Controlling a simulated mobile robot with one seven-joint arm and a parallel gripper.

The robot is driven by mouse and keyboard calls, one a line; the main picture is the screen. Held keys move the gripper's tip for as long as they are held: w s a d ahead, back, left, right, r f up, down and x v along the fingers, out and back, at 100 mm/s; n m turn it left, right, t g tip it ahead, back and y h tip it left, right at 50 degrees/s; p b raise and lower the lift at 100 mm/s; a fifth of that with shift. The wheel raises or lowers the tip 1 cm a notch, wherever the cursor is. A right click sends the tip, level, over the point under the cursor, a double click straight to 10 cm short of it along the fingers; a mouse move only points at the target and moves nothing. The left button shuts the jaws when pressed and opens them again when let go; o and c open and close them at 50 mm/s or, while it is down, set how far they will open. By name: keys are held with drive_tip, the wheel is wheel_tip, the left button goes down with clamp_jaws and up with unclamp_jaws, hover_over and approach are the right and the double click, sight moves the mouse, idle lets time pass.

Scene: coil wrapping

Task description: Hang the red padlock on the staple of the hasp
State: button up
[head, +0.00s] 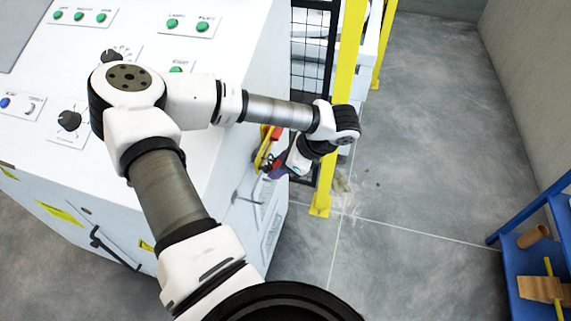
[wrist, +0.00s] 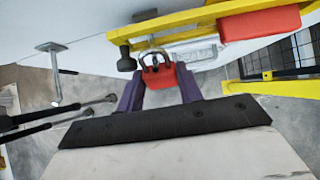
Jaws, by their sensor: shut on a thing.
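The red padlock (wrist: 158,76) is between the two purple fingers of my gripper (wrist: 159,84) in the wrist view, which is shut on its body. Its grey shackle points up, away from my palm, and overlaps the area just below a yellow bar (wrist: 190,28). I cannot tell whether the shackle is around anything there. A silver plate (wrist: 196,52) lies right of the shackle; the hasp's staple is not clearly distinguishable. In the head view my gripper (head: 277,171) is beside the white cabinet's side, and the padlock is not clear.
A red block (wrist: 258,22) sits on the yellow bar. A dark knob (wrist: 126,61) is left of the shackle, and a metal T-shaped handle (wrist: 52,70) stands farther left. A yellow post (head: 338,110) stands close to my wrist. A blue shelf (head: 530,265) is at right, with open floor between.

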drive_tip(key=shift+w+a+f+b, duration=0.1)
drive_tip(key=shift+a+f+b, duration=0.25)
drive_tip(key=shift+b, duration=0.3)
drive_tip(key=shift+b, duration=0.4)
drive_tip(key=o, duration=1.1)
